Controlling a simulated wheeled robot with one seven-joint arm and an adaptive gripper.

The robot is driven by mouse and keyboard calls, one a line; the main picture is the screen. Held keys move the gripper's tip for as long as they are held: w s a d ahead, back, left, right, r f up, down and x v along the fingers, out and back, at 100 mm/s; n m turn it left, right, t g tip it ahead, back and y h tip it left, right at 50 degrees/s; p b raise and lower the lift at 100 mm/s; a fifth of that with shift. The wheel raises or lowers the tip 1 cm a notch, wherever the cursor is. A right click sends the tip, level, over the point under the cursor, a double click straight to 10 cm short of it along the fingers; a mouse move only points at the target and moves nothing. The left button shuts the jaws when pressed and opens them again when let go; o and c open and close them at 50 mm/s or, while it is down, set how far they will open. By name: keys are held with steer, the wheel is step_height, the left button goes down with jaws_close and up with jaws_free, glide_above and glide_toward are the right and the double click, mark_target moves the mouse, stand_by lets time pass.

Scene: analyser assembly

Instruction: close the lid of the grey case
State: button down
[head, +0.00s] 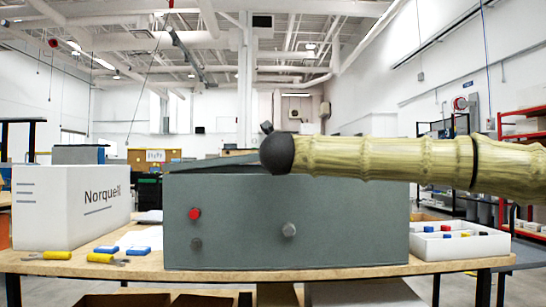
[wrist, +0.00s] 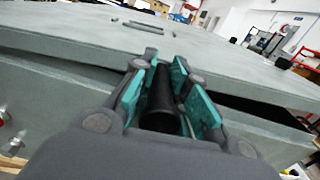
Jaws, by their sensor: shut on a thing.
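The grey case (head: 330,225) stands on the wooden table, with a red knob and grey knobs on its front. Its lid (head: 215,163) lies nearly down, slightly tilted. In the wrist view the lid (wrist: 235,75) shows a dark gap below its front edge, widest at the right. My gripper (wrist: 165,68) is at the lid's front edge, with its teal pads shut on a black cylindrical part (wrist: 160,105). I cannot tell for sure how that part joins the lid. In the head view my arm comes from the right and hides most of the gripper.
A white Norquell box (head: 75,205) stands left of the case. A white tray (head: 430,250) with small coloured items sits close to the case's right side.

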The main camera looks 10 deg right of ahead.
steer(key=shift+r, duration=0.1)
steer(key=c, duration=1.4)
jaws_free()
steer(key=shift+c, duration=0.2)
steer(key=shift+o, duration=0.5)
steer(key=shift+s, duration=0.2)
steer(key=shift+s+d, duration=0.1)
steer(key=shift+s, duration=0.25)
steer(key=s+a, duration=0.1)
steer(key=s, duration=0.9)
steer(key=shift+s+a, duration=0.3)
steer(key=shift+s, duration=0.1)
